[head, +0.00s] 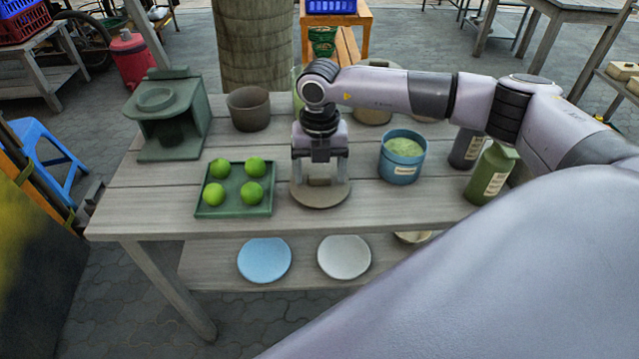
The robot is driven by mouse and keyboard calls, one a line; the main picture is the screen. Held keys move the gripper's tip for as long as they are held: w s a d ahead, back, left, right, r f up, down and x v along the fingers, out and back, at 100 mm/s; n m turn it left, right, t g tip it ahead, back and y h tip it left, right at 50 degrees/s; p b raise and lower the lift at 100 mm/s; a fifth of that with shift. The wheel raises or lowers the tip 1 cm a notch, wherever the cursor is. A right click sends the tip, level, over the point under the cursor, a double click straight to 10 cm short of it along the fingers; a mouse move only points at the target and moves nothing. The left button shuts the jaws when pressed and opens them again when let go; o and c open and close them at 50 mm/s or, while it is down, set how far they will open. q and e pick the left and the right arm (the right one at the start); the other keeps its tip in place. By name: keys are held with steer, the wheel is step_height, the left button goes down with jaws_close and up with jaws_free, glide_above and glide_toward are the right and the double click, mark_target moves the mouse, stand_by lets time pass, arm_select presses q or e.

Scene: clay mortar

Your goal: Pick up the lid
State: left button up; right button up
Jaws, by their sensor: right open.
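The lid (320,197) is a round grey-brown disc with a block-like handle on top. It lies flat near the front edge of the wooden table, between the green tray and the blue container. My right gripper (320,175) points straight down over the lid, with its open fingers on either side of the handle. I cannot tell whether the fingers touch the handle. The gripper hides part of the handle and the lid's far side. My left gripper is not in view.
A green tray (264,206) with several limes stands left of the lid. A blue container (399,172) stands right, with bottles (490,176) beyond it. A clay mortar (249,108) and a green press (171,122) stand behind. Plates (264,260) lie on the lower shelf.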

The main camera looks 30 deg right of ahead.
steer(key=c, duration=1.1)
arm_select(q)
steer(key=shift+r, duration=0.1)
